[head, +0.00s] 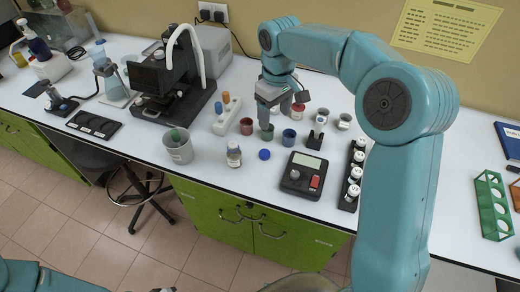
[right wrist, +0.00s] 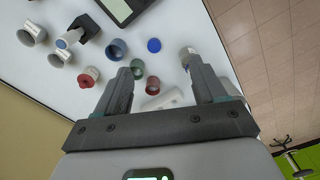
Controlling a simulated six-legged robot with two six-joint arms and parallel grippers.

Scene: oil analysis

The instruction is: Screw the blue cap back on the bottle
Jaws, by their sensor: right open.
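The small bottle (head: 234,157) with a white and blue label stands upright near the front edge of the bench in the head view, with no blue cap on it. The blue cap (head: 264,154) lies on the bench just right of it. In the right wrist view the cap (right wrist: 154,45) lies beyond the fingertips, and the bottle (right wrist: 187,54) is partly hidden by the right finger. My right gripper (head: 275,112) is open and empty, above the small cups behind the cap. My left gripper is out of view.
Red (head: 246,126), green (head: 267,132) and blue (head: 288,137) cups stand close behind the cap. A grey beaker (head: 178,147) is left of the bottle. A black device (head: 303,174) with a screen and a rack of vials (head: 352,178) are to the right.

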